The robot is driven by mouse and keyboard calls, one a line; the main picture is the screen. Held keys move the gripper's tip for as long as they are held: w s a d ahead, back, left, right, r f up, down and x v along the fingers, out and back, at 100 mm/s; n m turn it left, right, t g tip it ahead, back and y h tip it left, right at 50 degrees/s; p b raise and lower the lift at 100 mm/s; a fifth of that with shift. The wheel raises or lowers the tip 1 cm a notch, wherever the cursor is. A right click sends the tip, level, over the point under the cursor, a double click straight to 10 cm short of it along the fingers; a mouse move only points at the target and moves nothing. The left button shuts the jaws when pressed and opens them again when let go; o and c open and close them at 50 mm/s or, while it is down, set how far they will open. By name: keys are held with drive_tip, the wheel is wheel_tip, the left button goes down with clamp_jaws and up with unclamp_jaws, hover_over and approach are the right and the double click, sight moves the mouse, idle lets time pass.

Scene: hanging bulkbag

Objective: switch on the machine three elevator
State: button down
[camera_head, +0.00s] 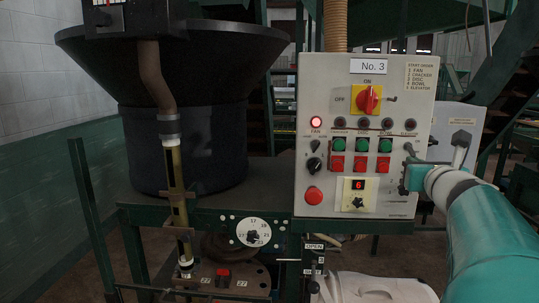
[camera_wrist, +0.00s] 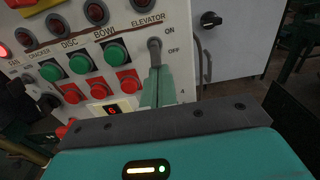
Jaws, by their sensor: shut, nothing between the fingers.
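The machine three control panel (camera_head: 345,75), marked "No. 3", stands upright in the head view. Its elevator switch (camera_head: 409,148) is a small grey lever at the panel's right side; it also shows in the wrist view (camera_wrist: 154,44), below the ELEVATOR label and beside the ON and OFF marks. My gripper (camera_head: 405,187) is shut and empty, at the panel's lower right just below the switch. In the wrist view its teal fingertips (camera_wrist: 157,72) are at the lever's lower end; I cannot tell if they touch. The elevator lamp (camera_head: 410,124) is dark.
The fan lamp (camera_head: 316,122) glows red. Green buttons (camera_head: 361,145) and red buttons (camera_head: 360,163) sit left of the switch. A red rotary switch (camera_head: 368,100) is above. A grey box (camera_head: 461,135) with a handle stands right of the panel. A black hopper (camera_head: 190,110) is at left.

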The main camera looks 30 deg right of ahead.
sight(414, 154)
drive_tip(key=shift+a+r+g, duration=0.1)
drive_tip(key=shift+r+g, duration=0.15)
drive_tip(key=shift+g, duration=0.15)
drive_tip(key=shift+s+r+g+y, duration=0.15)
drive_tip(key=shift+r+g+y, duration=0.5)
drive_tip(key=shift+g, duration=0.3)
drive_tip(key=shift+s+r+g+y, duration=0.1)
drive_tip(key=shift+r+g+y, duration=0.3)
drive_tip(key=shift+g+y, duration=0.45)
drive_tip(key=shift+a, duration=0.1)
drive_tip(key=shift+r, duration=0.2)
